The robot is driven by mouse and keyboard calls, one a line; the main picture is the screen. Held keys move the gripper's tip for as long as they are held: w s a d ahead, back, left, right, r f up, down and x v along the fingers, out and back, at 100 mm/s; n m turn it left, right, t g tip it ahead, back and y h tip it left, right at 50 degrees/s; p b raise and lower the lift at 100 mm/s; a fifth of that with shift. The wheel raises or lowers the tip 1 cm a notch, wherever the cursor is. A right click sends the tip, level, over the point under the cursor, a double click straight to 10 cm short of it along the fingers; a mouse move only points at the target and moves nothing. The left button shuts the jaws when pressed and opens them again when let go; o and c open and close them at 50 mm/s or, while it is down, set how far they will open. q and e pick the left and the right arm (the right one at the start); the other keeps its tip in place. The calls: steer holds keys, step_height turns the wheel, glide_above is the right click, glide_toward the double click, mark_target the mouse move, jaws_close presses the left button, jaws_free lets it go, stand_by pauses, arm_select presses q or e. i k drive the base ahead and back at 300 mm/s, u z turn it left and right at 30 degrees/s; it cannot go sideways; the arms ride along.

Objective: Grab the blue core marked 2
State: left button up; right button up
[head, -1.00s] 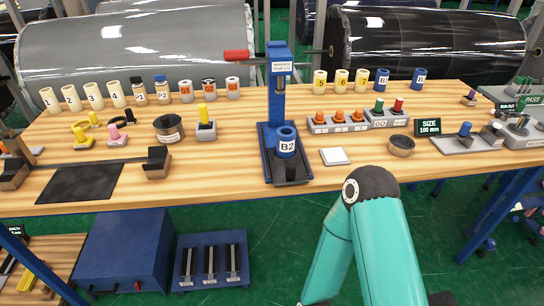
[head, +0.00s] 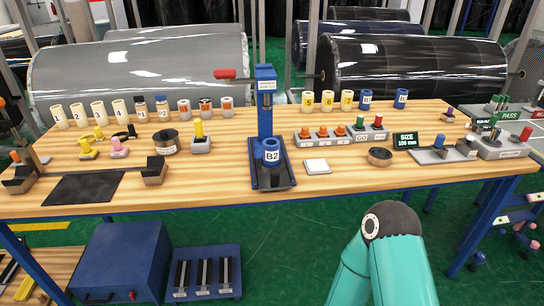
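A blue core marked B2 (head: 271,153) stands upright on the base of the blue press (head: 265,112) near the middle of the bench. Its label faces me. Two more blue cores stand upright in the back right row: one (head: 366,98) with a label starting with B, and one (head: 401,98) whose label is too small to read surely. A teal link of my arm with a dark elbow shows at the bottom right, in front of the bench. Neither of my grippers is in view.
The wooden bench (head: 230,185) also carries white cores (head: 98,112) at the left, yellow-marked cores (head: 327,100), a button box (head: 322,137), a small bowl (head: 380,156), a white pad (head: 317,167) and a size display (head: 405,141). The press has a red handle (head: 226,73).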

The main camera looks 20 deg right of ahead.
mark_target(271, 146)
steer(key=z, duration=0.05)
steer(key=i, duration=0.9)
steer(key=u, duration=0.1)
